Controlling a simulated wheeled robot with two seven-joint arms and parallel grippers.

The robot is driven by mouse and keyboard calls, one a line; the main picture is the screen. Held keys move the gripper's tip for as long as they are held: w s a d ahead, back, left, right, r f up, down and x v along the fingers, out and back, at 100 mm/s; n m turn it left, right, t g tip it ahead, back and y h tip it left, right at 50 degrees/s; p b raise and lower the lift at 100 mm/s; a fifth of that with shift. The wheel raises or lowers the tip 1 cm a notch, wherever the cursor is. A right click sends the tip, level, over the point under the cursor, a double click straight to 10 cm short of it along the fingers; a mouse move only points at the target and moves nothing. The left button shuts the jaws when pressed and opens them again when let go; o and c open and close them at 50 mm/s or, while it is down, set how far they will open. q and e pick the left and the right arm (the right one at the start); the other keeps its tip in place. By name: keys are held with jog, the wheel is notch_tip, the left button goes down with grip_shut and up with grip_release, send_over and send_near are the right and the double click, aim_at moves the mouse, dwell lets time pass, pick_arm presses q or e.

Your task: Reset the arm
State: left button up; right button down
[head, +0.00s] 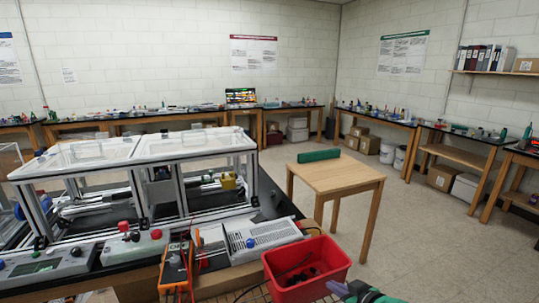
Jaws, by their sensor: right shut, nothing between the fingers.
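My right gripper (338,288) shows at the bottom edge, just right of the red bin (307,275). Only its front part is in view. It is shut and empty, and it appears apart from the bin. My left gripper is not in view. The extrusion frame (140,184), with silver posts and clear top panels, stands on the black-topped bench at the left. A small wooden table (338,177) stands at the centre right with a green block (318,155) on its far edge.
The red bin holds dark small parts. A grey power unit (262,240) and an orange meter (176,271) sit on the bench's front. A control box with red buttons (133,247) stands left of them. Open floor (440,240) lies at the right.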

jog(key=s+d+f+m+g+h, duration=0.1)
jog(key=s+d+f+g, duration=0.15)
jog(key=s, duration=0.55)
jog(key=s+d+f+m+g+h, duration=0.1)
jog(key=s+f+g+h, duration=0.15)
jog(key=s, duration=0.55)
jog(key=s+d+f+g+h, duration=0.15)
jog(key=s+f, duration=0.25)
jog(key=s, duration=0.4)
notch_tip(320, 180, down, 26)
jog(key=s+d+g+y+b, duration=0.1)
jog(key=s+g+b, duration=0.1)
jog(key=s+b, duration=0.1)
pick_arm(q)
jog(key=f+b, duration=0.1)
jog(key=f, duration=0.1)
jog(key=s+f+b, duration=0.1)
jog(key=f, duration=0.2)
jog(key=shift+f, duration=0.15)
pick_arm(e)
jog(key=s+d+f+g, duration=0.1)
jog(key=s+d+f, duration=0.2)
jog(key=s+f, duration=1.3)
jog(key=shift+f, duration=0.35)
